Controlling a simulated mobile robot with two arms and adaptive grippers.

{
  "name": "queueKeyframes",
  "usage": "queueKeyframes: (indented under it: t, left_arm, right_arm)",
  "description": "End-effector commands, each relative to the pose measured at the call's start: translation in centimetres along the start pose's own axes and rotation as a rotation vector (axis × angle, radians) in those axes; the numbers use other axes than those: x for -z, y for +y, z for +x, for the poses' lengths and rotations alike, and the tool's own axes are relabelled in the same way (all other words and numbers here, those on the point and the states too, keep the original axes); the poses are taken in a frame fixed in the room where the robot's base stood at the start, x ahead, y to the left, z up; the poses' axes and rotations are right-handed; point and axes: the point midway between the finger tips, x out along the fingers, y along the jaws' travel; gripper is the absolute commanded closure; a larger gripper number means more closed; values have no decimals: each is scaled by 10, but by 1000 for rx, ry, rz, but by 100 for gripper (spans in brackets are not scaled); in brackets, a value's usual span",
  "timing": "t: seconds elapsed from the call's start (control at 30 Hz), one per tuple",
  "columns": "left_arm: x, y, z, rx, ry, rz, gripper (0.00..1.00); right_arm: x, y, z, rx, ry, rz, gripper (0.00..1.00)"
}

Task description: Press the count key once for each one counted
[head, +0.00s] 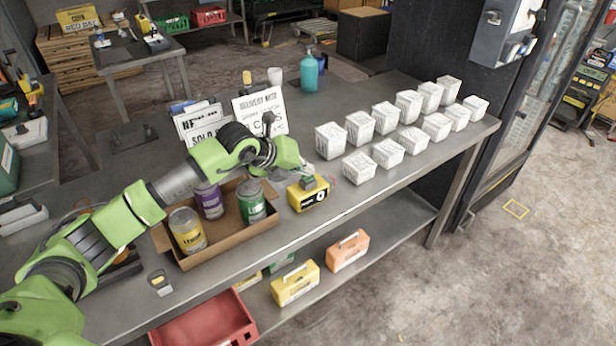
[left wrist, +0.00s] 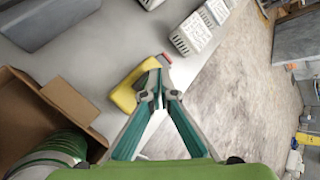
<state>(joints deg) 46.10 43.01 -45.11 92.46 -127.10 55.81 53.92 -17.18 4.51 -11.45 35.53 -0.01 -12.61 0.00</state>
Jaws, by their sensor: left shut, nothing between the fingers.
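The yellow counter (head: 307,199) stands on the steel table near its front edge; its dark display appears to read 0. It also shows in the left wrist view (left wrist: 124,98), partly hidden by my fingers. My left gripper (head: 313,184) is shut and empty, with its fingertips at the top of the counter; I cannot tell if they touch it. In the left wrist view a small red part (left wrist: 166,58) shows just beyond the fingertips (left wrist: 158,85). Several white slatted tubs (head: 331,141) stand in two rows to the right. My right gripper is not in view.
A cardboard box (head: 222,236) with several labelled cans is left of the counter. A delivery note sign (head: 260,108) and a teal bottle (head: 309,72) stand behind. Yellow (head: 296,284) and orange (head: 347,252) boxes sit on the lower shelf.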

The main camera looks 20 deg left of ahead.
Motion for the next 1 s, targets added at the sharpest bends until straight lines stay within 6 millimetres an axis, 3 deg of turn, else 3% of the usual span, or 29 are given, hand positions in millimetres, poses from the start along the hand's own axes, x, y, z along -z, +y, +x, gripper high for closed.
queueKeyframes:
  t: [1.0]
  left_arm:
    - [3,2,3,-1,2,0,100]
  right_arm:
    - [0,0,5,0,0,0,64]
